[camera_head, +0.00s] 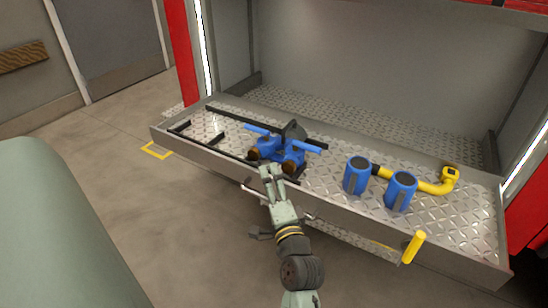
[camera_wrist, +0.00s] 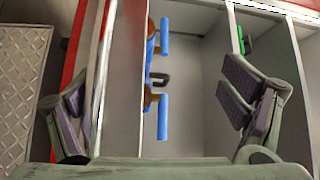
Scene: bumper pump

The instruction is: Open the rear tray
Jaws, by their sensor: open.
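In the head view a grey diamond-plate tray (camera_head: 330,200) with a raised front wall sticks out of a red-framed compartment. A yellow handle (camera_head: 413,247) stands at the right part of its front wall. My gripper (camera_head: 270,172) is at the front wall, left of the handle, and overlaps the lower edge of a blue pump in the picture; contact cannot be told. The yellow handle is not in the wrist view.
On the tray are the blue pump (camera_head: 280,153), two blue cylinders (camera_head: 356,175) (camera_head: 400,191), a yellow pipe (camera_head: 430,186) and black rails (camera_head: 230,115). The wrist view shows blue bars (camera_wrist: 162,115) in a grey compartment and a green item (camera_wrist: 243,42). Floor is clear at left.

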